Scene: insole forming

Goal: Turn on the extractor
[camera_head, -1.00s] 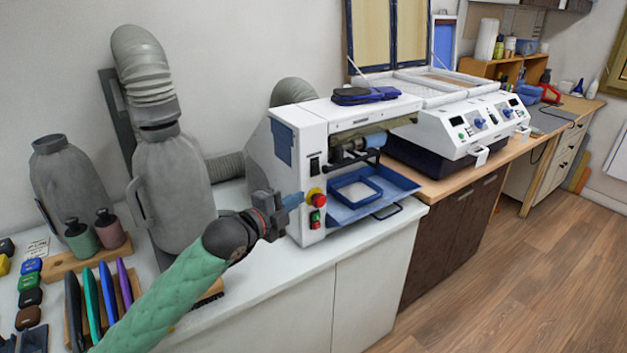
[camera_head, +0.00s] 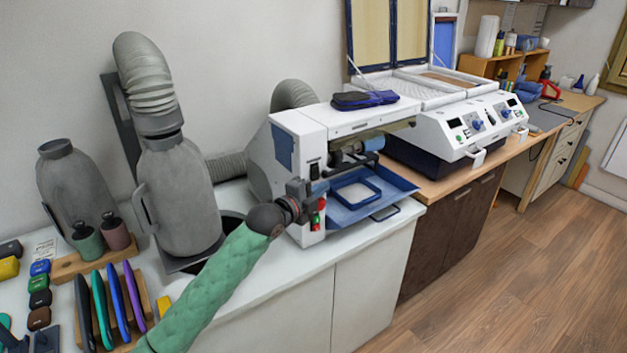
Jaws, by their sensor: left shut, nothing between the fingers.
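A white machine (camera_head: 297,122) with a hose at its back stands on the white counter. Its narrow front panel has a black switch (camera_head: 314,170) near the top and red and green controls (camera_head: 318,218) lower down. My left gripper (camera_head: 320,188) is shut and empty, in front of this panel just below the black switch. It hides part of the panel, including most of the red control. I cannot tell whether it touches the panel. A grey canister (camera_head: 178,195) with a ribbed hose (camera_head: 148,80) stands to the left; which unit is the extractor is not marked. My right gripper is not in view.
A blue tray (camera_head: 393,190) sticks out of the machine, right of my left gripper. A white console (camera_head: 460,130) stands further right. Small bottles (camera_head: 115,232) and a rack of coloured tools (camera_head: 148,305) are at the left. The counter's front strip is mostly clear.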

